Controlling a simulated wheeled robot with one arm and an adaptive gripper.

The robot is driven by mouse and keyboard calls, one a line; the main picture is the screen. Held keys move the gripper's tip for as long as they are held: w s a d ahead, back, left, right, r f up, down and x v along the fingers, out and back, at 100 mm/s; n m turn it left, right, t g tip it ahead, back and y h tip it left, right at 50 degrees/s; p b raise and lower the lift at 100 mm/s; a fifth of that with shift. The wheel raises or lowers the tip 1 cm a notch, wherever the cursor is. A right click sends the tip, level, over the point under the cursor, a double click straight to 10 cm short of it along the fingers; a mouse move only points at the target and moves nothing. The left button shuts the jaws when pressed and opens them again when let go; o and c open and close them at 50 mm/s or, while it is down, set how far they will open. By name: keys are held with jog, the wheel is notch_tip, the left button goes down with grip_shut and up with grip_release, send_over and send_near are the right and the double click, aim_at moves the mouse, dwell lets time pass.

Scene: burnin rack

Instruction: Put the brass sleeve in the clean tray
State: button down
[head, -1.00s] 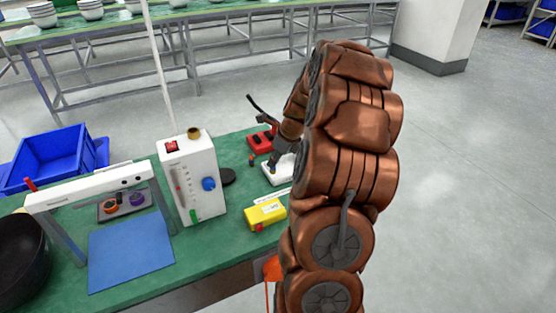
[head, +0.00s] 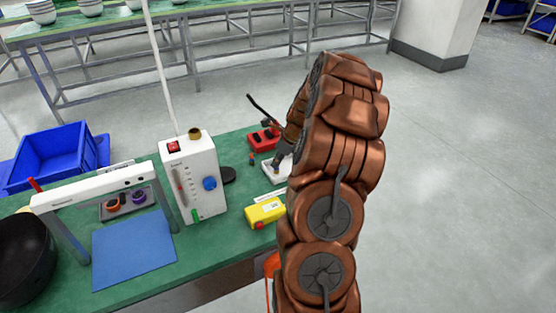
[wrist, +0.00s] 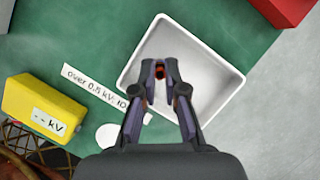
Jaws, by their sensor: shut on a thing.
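A white tray (wrist: 207,82) lies under my gripper (wrist: 160,68) in the wrist view. Its near rim is partly hidden by the fingers. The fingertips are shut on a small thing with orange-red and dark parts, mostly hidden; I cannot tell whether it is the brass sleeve. In the head view the white tray (head: 271,176) is partly covered by my arm. A brass-coloured round piece (head: 194,134) sits on top of the upright white box (head: 200,178). A small grey tray (head: 146,205) at the left holds an orange ring (head: 113,205) and a purple ring (head: 138,196).
A yellow kV meter (head: 265,211) and a label strip (wrist: 92,85) lie beside the white tray. A red block (head: 263,140) stands behind it. A white arch frame (head: 95,190), blue mat (head: 133,250), blue bin (head: 50,158) and black bowl (head: 22,262) are on the left.

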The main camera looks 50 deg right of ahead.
jog(key=shift+f, duration=0.15)
jog(key=c, duration=1.2)
grip_release()
jog(key=b+v, duration=0.2)
jog(key=v, duration=1)
jog(key=s+a+r+n+g+y, duration=0.1)
jog(key=s+a+r+n, duration=0.1)
jog(key=a+n, duration=0.8)
jog(key=s+a+r+n+g, duration=0.15)
jog(key=a+n, duration=0.25)
jog(key=a, duration=1.1)
jog(key=s+a+f+n+g, duration=0.1)
jog(key=s+a+n, duration=0.3)
jog(key=s+n, duration=0.2)
jog(key=s+a+f+n+g+h, duration=0.1)
jog(key=s+a+n, duration=0.4)
jog(key=s, duration=0.3)
jog(key=s+a+f+n+g+h, duration=0.1)
jog(key=s+a+n, duration=0.3)
jog(key=s+n, duration=0.3)
jog(key=shift+s+a+f+n+g, duration=0.1)
jog(key=shift+s+a+n+g, duration=0.15)
jog(key=shift+s, duration=0.25)
